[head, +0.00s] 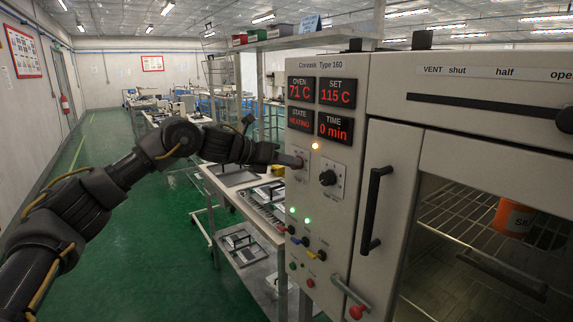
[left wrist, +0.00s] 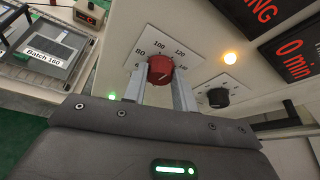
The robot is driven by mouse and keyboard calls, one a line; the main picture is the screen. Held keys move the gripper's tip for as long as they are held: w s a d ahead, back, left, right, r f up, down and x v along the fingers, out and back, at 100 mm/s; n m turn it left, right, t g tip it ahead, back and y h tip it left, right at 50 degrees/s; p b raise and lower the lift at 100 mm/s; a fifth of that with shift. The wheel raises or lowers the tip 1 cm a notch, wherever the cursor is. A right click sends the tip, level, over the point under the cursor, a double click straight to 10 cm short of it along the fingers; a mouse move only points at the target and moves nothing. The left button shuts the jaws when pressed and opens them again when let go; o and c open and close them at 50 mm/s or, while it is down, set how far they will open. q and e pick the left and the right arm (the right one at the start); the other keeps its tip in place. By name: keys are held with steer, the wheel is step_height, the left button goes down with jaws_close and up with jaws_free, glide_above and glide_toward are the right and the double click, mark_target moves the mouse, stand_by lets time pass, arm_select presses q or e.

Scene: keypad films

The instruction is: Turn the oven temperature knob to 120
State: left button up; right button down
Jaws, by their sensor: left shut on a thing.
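The red temperature knob (left wrist: 161,70) sits on a white dial plate (left wrist: 150,36) marked 80, 100, 120 and 140. My left gripper (left wrist: 159,88) is shut on this knob, with one finger on each side. In the head view my left gripper (head: 291,160) reaches the oven panel and hides most of the knob. The SET display (head: 337,92) reads 115 C. The OVEN display (head: 301,88) reads 71 C. The knob's pointer mark is too small to make out. My right gripper is not in view.
A black knob (head: 328,178) sits just right of the held knob, under a lit amber lamp (head: 315,145). Several small buttons and a black door handle (head: 375,208) are lower on the oven. A cart (head: 240,178) stands left of the panel; green floor is open further left.

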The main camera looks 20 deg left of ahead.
arm_select(q)
steer(key=shift+m+y, duration=0.3)
steer(key=shift+m, duration=0.2)
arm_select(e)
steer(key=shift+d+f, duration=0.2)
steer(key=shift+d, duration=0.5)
arm_select(q)
steer(key=shift+f, duration=0.1)
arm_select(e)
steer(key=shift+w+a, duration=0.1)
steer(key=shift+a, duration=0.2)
arm_select(q)
steer(key=o, duration=1)
steer(key=shift+c, duration=0.2)
steer(key=shift+s, duration=0.1)
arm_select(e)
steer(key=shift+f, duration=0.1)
arm_select(q)
steer(key=b+v, duration=0.2)
steer(key=v, duration=0.8)
steer(key=shift+s+a+b, duration=0.2)
steer(key=shift+s+b, duration=0.15)
steer(key=shift+s, duration=0.05)
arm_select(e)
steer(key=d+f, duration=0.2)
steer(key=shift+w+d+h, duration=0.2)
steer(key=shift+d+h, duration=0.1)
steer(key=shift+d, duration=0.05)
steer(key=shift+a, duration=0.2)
